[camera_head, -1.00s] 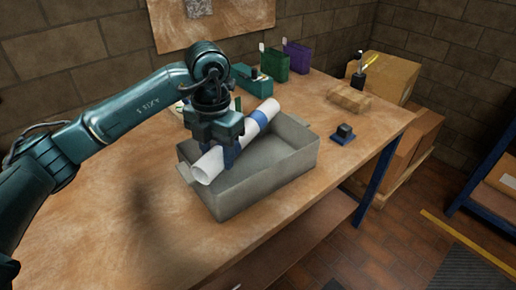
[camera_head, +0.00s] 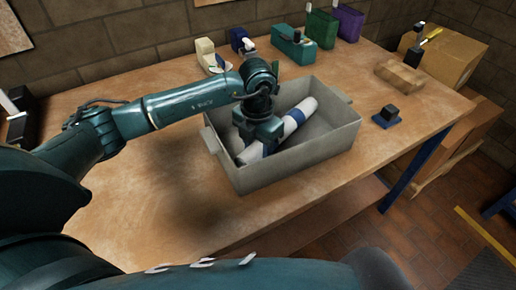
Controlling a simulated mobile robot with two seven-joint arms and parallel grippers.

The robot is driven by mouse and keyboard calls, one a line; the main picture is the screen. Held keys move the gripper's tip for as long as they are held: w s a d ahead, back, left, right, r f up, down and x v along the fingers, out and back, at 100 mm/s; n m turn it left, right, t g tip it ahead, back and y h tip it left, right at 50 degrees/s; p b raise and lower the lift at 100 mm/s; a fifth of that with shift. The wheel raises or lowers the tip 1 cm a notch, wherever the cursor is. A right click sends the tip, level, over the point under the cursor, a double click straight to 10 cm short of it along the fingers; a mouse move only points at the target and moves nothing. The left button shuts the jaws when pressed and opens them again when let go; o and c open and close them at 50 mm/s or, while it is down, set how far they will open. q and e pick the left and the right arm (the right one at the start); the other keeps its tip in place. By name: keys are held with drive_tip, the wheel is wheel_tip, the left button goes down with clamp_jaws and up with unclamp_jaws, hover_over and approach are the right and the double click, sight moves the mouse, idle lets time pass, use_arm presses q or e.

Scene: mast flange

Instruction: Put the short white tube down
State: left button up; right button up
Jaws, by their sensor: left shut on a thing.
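The short white tube (camera_head: 304,109) with a blue band lies at a slant inside the grey bin (camera_head: 295,173). Its upper right end points toward the bin's back wall and its lower left end shows near the left wall. My left gripper (camera_head: 262,148) is over the bin, pointing down, and is shut on the tube left of the blue band. Its fingertips are mostly hidden. I cannot tell whether the tube touches the bin floor. My right gripper is not in view.
The bin stands on a wooden workbench (camera_head: 150,190). A teal box (camera_head: 293,46), green and purple boxes (camera_head: 348,22) stand at the back. A small dark block on a blue base (camera_head: 387,116) and a cardboard piece (camera_head: 400,76) lie to the right. The front left is clear.

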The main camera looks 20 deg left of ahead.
use_arm(q)
drive_tip(key=shift+f, duration=0.65)
drive_tip(key=shift+f, duration=0.15)
drive_tip(key=o, duration=0.9)
drive_tip(key=shift+o, duration=1.2)
